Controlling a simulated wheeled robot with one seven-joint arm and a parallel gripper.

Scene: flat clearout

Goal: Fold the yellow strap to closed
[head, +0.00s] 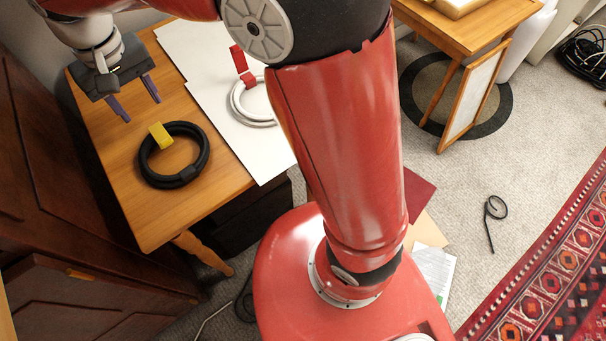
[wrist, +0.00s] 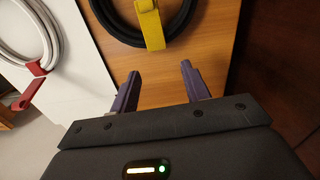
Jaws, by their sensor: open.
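The yellow strap (head: 160,135) sits on the far side of a black cable coil (head: 147,162), which lies on the wooden table. In the wrist view the yellow strap (wrist: 151,27) wraps the edge of the black coil (wrist: 115,31), with a flap sticking out toward my gripper. My gripper (head: 139,105) is open and empty, above the table beyond the coil. In the wrist view my gripper's purple fingers (wrist: 159,82) are spread apart, short of the strap and not touching it.
A white coil (head: 236,103) with a red strap (head: 241,61) lies on a white sheet (head: 203,62) beside the black coil. The wooden table (head: 150,218) has bare room at its near end. A dark wooden cabinet (head: 60,170) stands close to the left.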

